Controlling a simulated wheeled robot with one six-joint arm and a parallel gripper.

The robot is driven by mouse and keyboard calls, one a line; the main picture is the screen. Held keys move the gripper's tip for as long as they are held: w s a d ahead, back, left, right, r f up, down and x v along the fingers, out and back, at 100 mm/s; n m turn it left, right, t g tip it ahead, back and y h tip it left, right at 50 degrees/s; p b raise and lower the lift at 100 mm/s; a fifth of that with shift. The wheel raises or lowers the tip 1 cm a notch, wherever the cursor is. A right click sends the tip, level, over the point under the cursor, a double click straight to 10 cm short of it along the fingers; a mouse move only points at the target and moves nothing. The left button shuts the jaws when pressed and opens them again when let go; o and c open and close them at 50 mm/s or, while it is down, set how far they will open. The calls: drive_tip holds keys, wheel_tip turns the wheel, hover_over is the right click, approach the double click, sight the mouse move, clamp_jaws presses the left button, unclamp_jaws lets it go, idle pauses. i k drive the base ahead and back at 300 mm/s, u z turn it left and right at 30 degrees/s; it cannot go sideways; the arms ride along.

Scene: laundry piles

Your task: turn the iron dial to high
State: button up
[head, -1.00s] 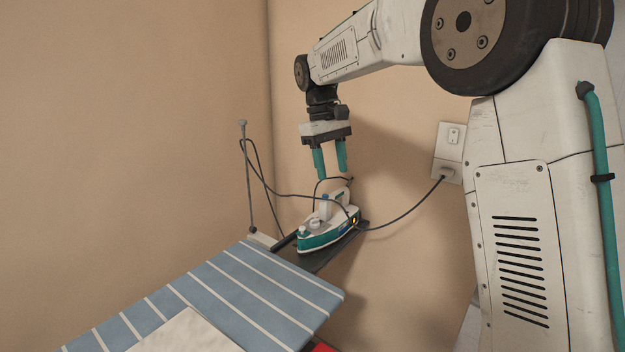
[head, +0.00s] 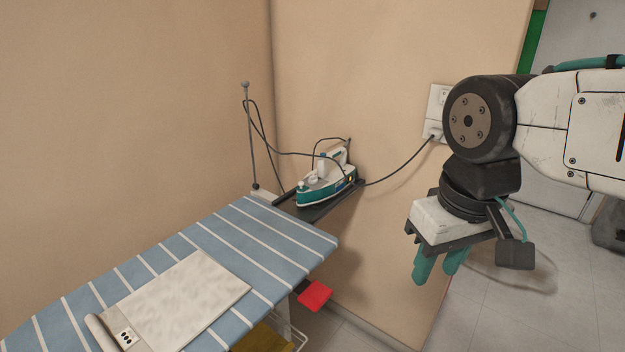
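The iron (head: 327,184), white and teal, sits on a dark rest (head: 322,208) at the far end of the ironing board. A small yellow light shows near its rear.
The blue striped ironing board (head: 215,238) bears a pale folded cloth (head: 180,298). The iron's cord (head: 395,176) runs to a wall outlet (head: 437,108), and a cord-holder rod (head: 249,135) stands behind. A red item (head: 315,295) is by the board's edge.

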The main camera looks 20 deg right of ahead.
sight(312, 178)
drive_tip(key=z, duration=0.05)
drive_tip(key=k, duration=1.05)
drive_tip(key=z, duration=0.7)
drive_tip(key=i, duration=0.6)
drive_tip(key=z, duration=0.55)
drive_tip(key=i, duration=0.7)
drive_tip(key=u, duration=0.65)
drive_tip(key=i, duration=0.7)
drive_tip(key=u, duration=0.65)
